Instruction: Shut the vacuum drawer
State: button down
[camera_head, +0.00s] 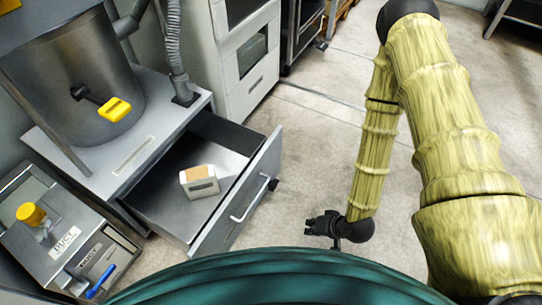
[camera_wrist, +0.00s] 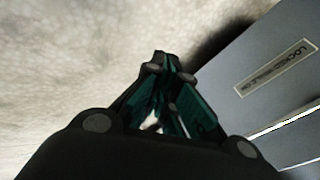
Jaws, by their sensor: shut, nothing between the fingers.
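The grey metal vacuum drawer (camera_head: 238,192) stands pulled out from the cabinet under a steel drum in the head view. Its front panel carries a silver bar handle (camera_head: 250,200). A small white and tan box (camera_head: 199,181) lies inside it. My gripper (camera_head: 310,226) is to the right of the drawer front, apart from it, over the floor. In the wrist view my gripper (camera_wrist: 165,62) is shut and empty, its fingertips together. A grey panel with a label plate (camera_wrist: 275,68) and a bright bar fills the right of that view.
A grey control box (camera_head: 65,235) with a yellow knob and blue lever stands left of the drawer. A white cabinet (camera_head: 238,60) stands behind it. The concrete floor (camera_head: 325,130) to the right of the drawer is clear apart from my arm.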

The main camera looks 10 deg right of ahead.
jog(key=w+a+r+m+t+y, duration=0.1)
jog(key=w+r+m+t+y, duration=0.1)
jog(key=w+r+t+y, duration=0.35)
jog(key=m+y, duration=0.2)
jog(key=y, duration=0.3)
send_near(264, 155)
jog(key=shift+t, duration=0.25)
jog(key=b+x, duration=0.5)
jog(key=shift+w+a+f, duration=0.1)
jog(key=shift+a+f, duration=0.1)
jog(key=shift+f, duration=0.15)
jog(key=shift+b+x, duration=0.5)
jog(key=shift+x, duration=0.35)
jog(key=shift+r, duration=0.1)
